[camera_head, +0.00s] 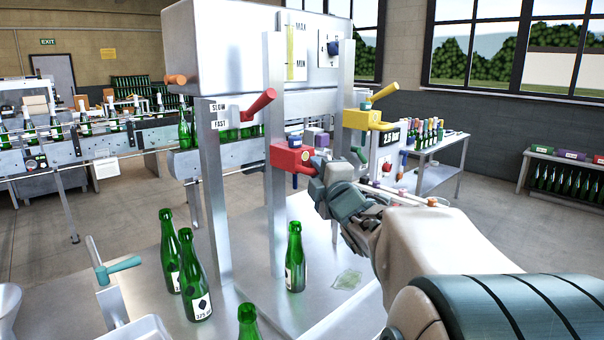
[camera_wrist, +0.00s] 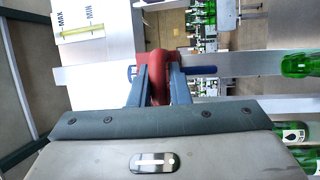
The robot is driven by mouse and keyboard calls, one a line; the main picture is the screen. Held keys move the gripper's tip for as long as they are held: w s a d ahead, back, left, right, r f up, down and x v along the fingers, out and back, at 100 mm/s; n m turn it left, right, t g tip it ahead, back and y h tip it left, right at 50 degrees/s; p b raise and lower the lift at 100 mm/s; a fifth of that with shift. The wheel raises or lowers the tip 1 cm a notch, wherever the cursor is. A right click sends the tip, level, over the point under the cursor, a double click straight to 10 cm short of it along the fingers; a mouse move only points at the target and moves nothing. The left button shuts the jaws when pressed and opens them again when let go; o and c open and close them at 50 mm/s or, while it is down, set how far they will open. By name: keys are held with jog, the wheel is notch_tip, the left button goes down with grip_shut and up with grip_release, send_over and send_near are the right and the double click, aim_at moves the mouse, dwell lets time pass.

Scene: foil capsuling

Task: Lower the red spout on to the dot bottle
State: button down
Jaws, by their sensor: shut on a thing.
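The red spout (camera_head: 292,157) is on the steel filling machine, at the post above the table. My gripper (camera_head: 311,168) is shut on the red spout. The wrist view shows its two fingers on either side of the red part (camera_wrist: 157,64). A green bottle (camera_head: 295,250) stands upright on the table below the spout, with a clear gap between them. Its label is turned partly away, so I cannot tell whether it bears the dot. Two more green bottles (camera_head: 168,245) (camera_head: 193,270) stand to the left. The nearer one's label has a dark diamond-like mark.
A yellow spout (camera_head: 366,119) is on the machine's right post. A red lever (camera_head: 258,104) sticks out at the left. Another green bottle (camera_head: 248,325) is at the near edge. A clear crumpled piece (camera_head: 347,280) lies right of the bottle below the spout.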

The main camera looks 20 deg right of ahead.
notch_tip(320, 180, down, 15)
jog(key=b, duration=1.5)
jog(key=shift+r, duration=0.2)
jog(key=shift+d+f, duration=0.1)
jog(key=shift+f, duration=0.1)
jog(key=c, duration=1.4)
grip_release()
jog(key=shift+r, duration=0.1)
jog(key=shift+s+b, duration=0.1)
jog(key=shift+b, duration=0.2)
